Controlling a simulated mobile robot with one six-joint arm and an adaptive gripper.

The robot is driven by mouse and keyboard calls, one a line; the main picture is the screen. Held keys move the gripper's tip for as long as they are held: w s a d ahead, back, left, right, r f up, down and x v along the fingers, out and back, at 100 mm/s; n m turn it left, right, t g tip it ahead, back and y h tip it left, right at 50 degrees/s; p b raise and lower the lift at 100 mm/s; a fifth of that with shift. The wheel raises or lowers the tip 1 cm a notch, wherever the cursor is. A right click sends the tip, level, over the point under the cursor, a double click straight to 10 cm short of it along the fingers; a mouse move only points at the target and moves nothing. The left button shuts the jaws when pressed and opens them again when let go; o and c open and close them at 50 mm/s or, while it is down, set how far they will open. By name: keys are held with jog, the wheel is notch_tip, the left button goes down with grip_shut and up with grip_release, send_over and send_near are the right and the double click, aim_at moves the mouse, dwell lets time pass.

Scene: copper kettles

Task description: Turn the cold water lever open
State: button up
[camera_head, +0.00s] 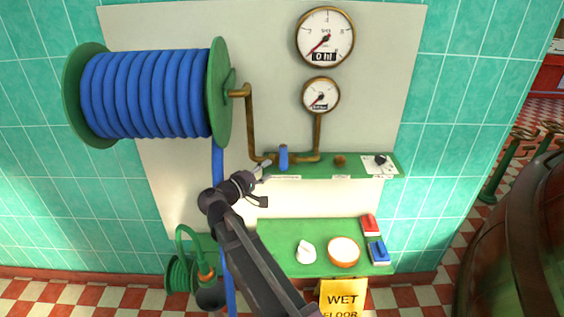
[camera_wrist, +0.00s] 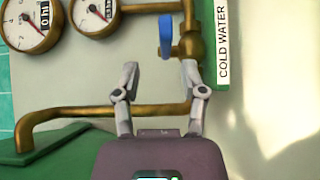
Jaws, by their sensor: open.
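The blue cold water lever (camera_head: 283,157) stands upright on the brass pipe above the green shelf in the head view. In the wrist view the lever (camera_wrist: 165,37) lies ahead of my fingertips, within the sideways span between them. A white COLD WATER label (camera_wrist: 223,42) is on the shelf edge beside the valve. My gripper (camera_head: 263,168) is just left of and slightly below the lever in the head view. In the wrist view my gripper (camera_wrist: 160,72) is open with nothing between its fingers. The right finger comes close to the brass valve body; I cannot tell whether they touch.
The brass pipe (camera_head: 249,120) runs from the blue hose reel (camera_head: 150,95) to the valve. Two gauges (camera_head: 325,38) (camera_head: 321,95) hang above. The green shelf (camera_head: 345,171) carries a knob. A lower green shelf (camera_head: 275,235) holds a bowl and brushes. A yellow sign (camera_head: 342,296) stands below.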

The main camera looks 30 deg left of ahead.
aim_at(283, 160)
jog(key=shift+x, duration=3.8)
jog(key=shift+c, duration=0.2)
jog(key=c, duration=0.7)
jog(key=shift+w+a, duration=0.1)
jog(key=shift+a, duration=0.05)
grip_shut()
jog(key=shift+w, duration=0.1)
jog(key=shift+o, duration=1.8)
grip_release()
jog(key=shift+a, duration=0.1)
jog(key=o, duration=0.4)
jog(key=shift+r, duration=0.15)
jog(key=shift+s, duration=0.2)
jog(key=shift+d, duration=0.2)
